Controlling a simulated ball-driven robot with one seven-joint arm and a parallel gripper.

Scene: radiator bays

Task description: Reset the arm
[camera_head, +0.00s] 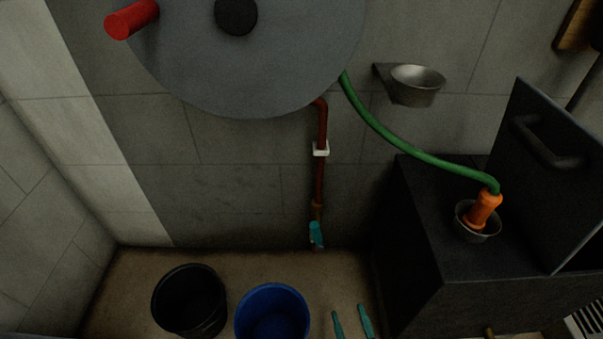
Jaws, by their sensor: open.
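My gripper (350,308) shows only at the bottom edge, right of centre, as two teal fingers pointing up the picture. The fingers are apart, with nothing visible between them. The rest of my arm is below the picture and hidden. The gripper is just right of a blue bucket (252,321) and left of a dark cabinet (408,240). I cannot tell its height above the floor.
A black bucket (160,301) stands at left. A large grey disc (290,70) with a red handle (131,19) hangs above. A red pipe (321,180) ends in a teal piece (316,234). A green hose (400,146) reaches an orange nozzle (484,210) in a metal cup.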

